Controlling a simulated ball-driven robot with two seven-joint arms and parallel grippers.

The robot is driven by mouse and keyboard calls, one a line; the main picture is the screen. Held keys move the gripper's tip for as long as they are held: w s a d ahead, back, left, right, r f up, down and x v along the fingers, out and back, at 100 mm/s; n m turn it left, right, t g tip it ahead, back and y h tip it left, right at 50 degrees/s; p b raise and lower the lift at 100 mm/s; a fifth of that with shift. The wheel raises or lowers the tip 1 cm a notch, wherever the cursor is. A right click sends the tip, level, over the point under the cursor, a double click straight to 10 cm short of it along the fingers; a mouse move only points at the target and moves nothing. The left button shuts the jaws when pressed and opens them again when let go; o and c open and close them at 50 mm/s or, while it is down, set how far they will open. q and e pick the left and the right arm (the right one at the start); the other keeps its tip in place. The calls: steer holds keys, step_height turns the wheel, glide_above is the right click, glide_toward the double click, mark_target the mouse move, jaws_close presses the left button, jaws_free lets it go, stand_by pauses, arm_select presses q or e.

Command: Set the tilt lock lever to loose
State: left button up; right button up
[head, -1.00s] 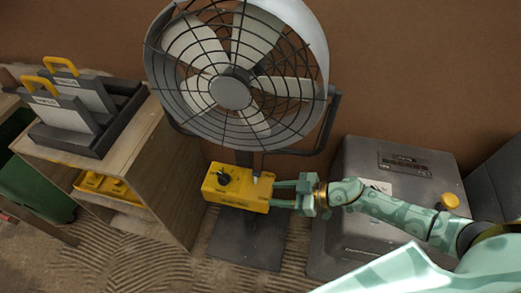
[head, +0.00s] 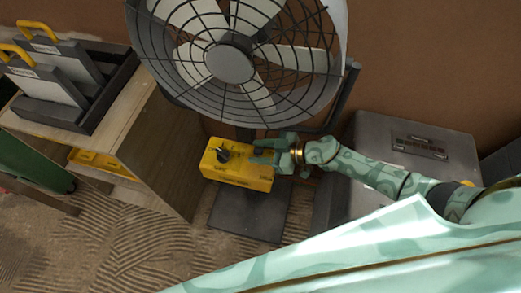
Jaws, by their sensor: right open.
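The big round fan (head: 230,63) stands on a dark post with a flat base (head: 247,215). A yellow control box (head: 238,174) is on the post below the fan, with a black knob (head: 223,153) on its top left. My right gripper (head: 259,151) is open, its fingers pointing left over the right part of the box top. A small pale lever on that part of the box is now hidden behind the fingers, so its setting cannot be told. I cannot tell whether the fingers touch it. My left gripper is out of view.
A wooden shelf unit (head: 160,150) stands at left, with a dark rack (head: 72,116) holding grey pieces with yellow handles. A grey metal case (head: 420,150) stands at right behind my arm. Ridged plaster-like floor (head: 130,235) is clear in front.

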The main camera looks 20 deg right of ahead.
mark_target(258, 170)
jaws_close()
steer(key=shift+s+r, duration=0.1)
steer(key=shift+r, duration=0.05)
steer(key=shift+s+a+r+n+t+h+p, duration=0.2)
steer(key=shift+s+n+t+h+p, duration=0.1)
steer(key=shift+n+t+p, duration=0.5)
steer(key=shift+s+a+n+p, duration=0.25)
steer(key=shift+s+n+p, duration=0.05)
steer(key=shift+n, duration=0.2)
steer(key=shift+s+a+f+n+t+h+b, duration=0.15)
steer(key=shift+s+n+t+h+b, duration=0.1)
steer(key=shift+n+t, duration=0.15)
steer(key=shift+s+a+f+n+t+h+b, duration=0.1)
steer(key=shift+s+n+t+h, duration=0.15)
steer(key=shift+n, duration=0.25)
steer(key=shift+s+a+f+n+t+b, duration=0.15)
steer(key=shift+s+a+n+t+b, duration=0.15)
steer(key=shift+n+t+b, duration=0.35)
steer(key=shift+s+a+n+b, duration=0.1)
steer(key=shift+s+n+b, duration=0.1)
steer(key=shift+n+b, duration=0.45)
